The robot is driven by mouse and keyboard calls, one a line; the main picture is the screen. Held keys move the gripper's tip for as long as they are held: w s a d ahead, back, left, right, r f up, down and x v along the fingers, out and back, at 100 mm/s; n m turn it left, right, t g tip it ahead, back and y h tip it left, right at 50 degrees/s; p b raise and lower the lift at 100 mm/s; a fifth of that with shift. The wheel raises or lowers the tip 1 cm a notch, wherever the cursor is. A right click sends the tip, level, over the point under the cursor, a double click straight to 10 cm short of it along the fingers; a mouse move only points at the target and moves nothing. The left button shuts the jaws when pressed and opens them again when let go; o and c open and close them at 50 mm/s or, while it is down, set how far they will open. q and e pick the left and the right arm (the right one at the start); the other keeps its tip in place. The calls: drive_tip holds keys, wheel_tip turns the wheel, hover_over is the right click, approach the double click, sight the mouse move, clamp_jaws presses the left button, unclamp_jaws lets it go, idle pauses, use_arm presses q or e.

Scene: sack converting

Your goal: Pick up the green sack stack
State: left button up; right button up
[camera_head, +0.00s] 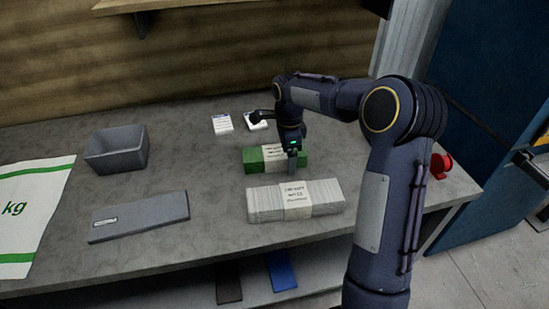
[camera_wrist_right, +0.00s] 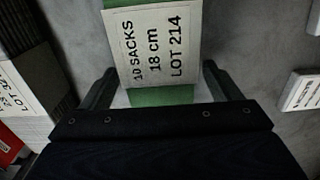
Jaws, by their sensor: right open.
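The green sack stack (camera_head: 256,160) lies on the grey table with a pale paper band around its middle. In the right wrist view, the band's label reads 10 SACKS, 18 cm, LOT 214, and green (camera_wrist_right: 160,96) shows above and below it. My right gripper (camera_head: 291,168) points down at the stack. In the wrist view its two open fingers (camera_wrist_right: 160,88) stand on either side of the banded stack. I cannot tell whether they touch it. The arm hides part of the stack in the head view. My left gripper is not in view.
A whitish banded stack (camera_head: 262,206) lies just in front of the green one. Two small white cards (camera_head: 222,124) lie behind. A grey bin (camera_head: 118,160), a grey folded piece (camera_head: 140,219) and a large white sack (camera_head: 28,215) are left. A red object (camera_head: 440,164) is right.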

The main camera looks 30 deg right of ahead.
drive_tip(key=c, duration=1.2)
drive_tip(key=shift+c, duration=0.2)
